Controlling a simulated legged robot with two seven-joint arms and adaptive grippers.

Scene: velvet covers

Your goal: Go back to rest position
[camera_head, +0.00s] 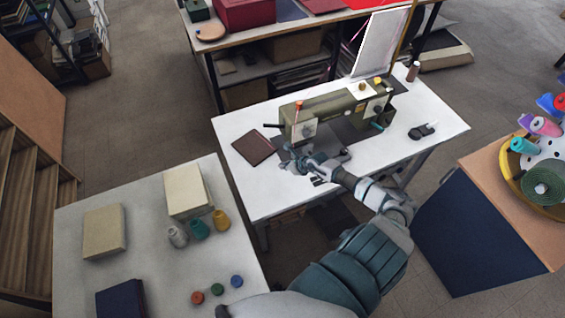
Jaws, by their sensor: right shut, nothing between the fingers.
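My right gripper (292,158) is shut and empty. It is over the front of the white sewing table (440,128), in front of the olive-green sewing machine (335,108). The right arm reaches in from the bottom of the view, bent at the elbow. A dark reddish-brown square (254,147) lies on the table to the left of the gripper. Whether the gripper touches the machine's base cannot be told. My left gripper is not in view.
A light table (80,224) at the lower left holds boxes, bobbins and small coloured discs. A wooden table (487,175) with a yellow tray of thread spools stands at the right. A shelf unit (205,62) stands behind. Grey floor lies between the tables.

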